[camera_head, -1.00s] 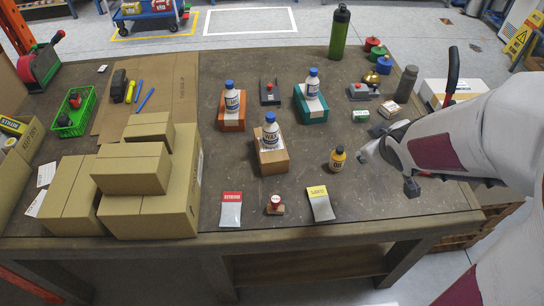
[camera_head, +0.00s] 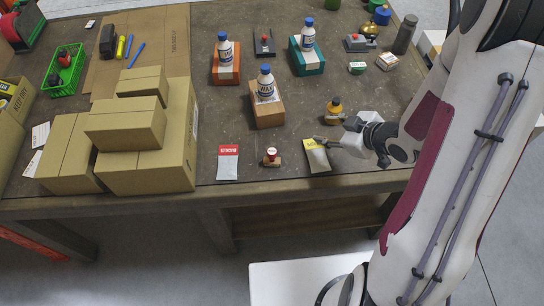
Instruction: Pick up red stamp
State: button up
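The red stamp (camera_head: 271,155) stands upright on the table near its front edge, a red-topped knob on a small wooden base. It sits between a red-and-white packet (camera_head: 228,163) and a yellow-topped packet (camera_head: 316,156). My gripper (camera_head: 322,141) is to the right of the stamp, close to or over the yellow-topped packet, and apart from the stamp. The fingertips are small and I cannot tell whether they are open or shut. Nothing visible is held.
A wooden block (camera_head: 267,114) bearing a white bottle stands behind the stamp. Stacked cardboard boxes (camera_head: 150,170) fill the left. The table around the stamp is clear.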

aim_at(272, 151)
jog(key=s+a+f+y, duration=0.2)
jog(key=a, duration=0.1)
jog(key=s+a+f+y, duration=0.1)
jog(key=shift+s+a+n+y, duration=0.1)
jog(key=shift+a+n+y, duration=0.2)
jog(key=shift+a+y, duration=0.1)
jog(key=s+a+y, duration=0.3)
jog(key=shift+s+a, duration=0.1)
jog(key=shift+s+a+r+t+y, duration=0.4)
jog(key=shift+s+a+r+y, duration=0.1)
jog(key=shift+s+y, duration=0.2)
jog(key=shift+a, duration=0.1)
jog(key=shift+x, duration=1.25)
jog(key=shift+a, duration=0.1)
jog(key=shift+x, duration=2.5)
jog(key=shift+r, duration=0.15)
grip_shut()
